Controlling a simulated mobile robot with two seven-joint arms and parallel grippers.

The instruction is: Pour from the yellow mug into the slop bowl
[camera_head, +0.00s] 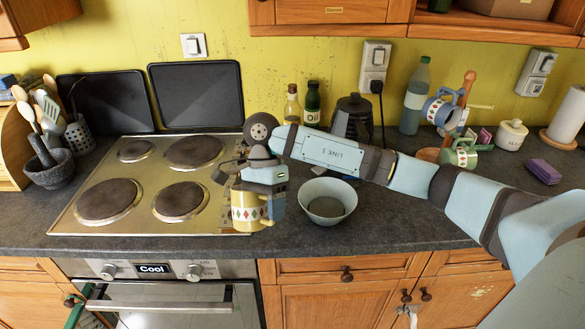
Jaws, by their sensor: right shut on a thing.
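The yellow mug (247,215) has a diamond pattern and stands about upright near the front right corner of the hob. My right gripper (258,197) is shut on it from above, hiding part of its upper side. I cannot tell whether the mug touches the surface or hangs just above it. The slop bowl (315,212), pale and round, sits on the counter to the right of the mug, apart from it. The bowl's inside looks darker at the bottom. The mug's contents are not visible. My left gripper is not in view.
The hob (145,200) fills the left of the dark counter. A kettle (352,122) and bottles (312,103) stand behind my right arm. A mug tree (466,88) and lidded pot (511,135) are at the right. Counter in front of the bowl is clear.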

